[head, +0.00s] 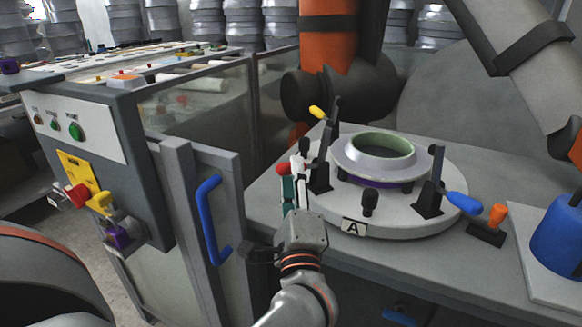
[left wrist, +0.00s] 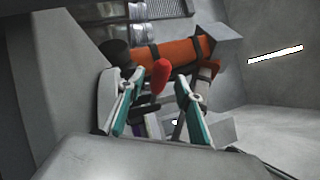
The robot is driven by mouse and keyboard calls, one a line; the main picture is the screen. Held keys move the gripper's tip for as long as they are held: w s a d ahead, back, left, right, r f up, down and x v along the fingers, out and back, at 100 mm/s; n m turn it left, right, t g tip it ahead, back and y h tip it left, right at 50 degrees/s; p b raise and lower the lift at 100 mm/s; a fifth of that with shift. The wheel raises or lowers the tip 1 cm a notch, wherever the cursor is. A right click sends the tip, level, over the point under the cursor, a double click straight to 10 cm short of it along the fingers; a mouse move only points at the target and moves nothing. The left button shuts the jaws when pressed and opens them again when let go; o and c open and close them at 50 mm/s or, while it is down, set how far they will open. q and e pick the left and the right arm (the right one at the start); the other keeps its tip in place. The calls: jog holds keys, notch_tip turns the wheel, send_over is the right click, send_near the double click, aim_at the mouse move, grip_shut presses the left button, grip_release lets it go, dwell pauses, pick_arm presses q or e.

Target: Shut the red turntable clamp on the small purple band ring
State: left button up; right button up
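The ring (head: 352,160) is a pale grey flanged piece with a greenish inner rim and a purple band showing low under its flange. It lies on the round grey turntable (head: 410,222) marked A. The red clamp handle (head: 283,168) is at the turntable's left edge, beside a black clamp upright. My left gripper (head: 294,180) is at this handle, pointing away from me. In the left wrist view the red handle (left wrist: 161,77) shows between the two spread teal fingers, with no clear contact on both sides. The clamp's pressing tip is hidden. My right gripper is not in view.
A yellow-handled clamp (head: 317,112) rises behind the red one; a blue-handled clamp (head: 464,202) is at right. An orange-handled item (head: 497,215) and a blue container (head: 558,240) stand further right. A cabinet with a blue door handle (head: 209,220) is close on the left.

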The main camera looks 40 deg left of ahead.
pick_arm(q)
jog(key=shift+x, duration=1.4)
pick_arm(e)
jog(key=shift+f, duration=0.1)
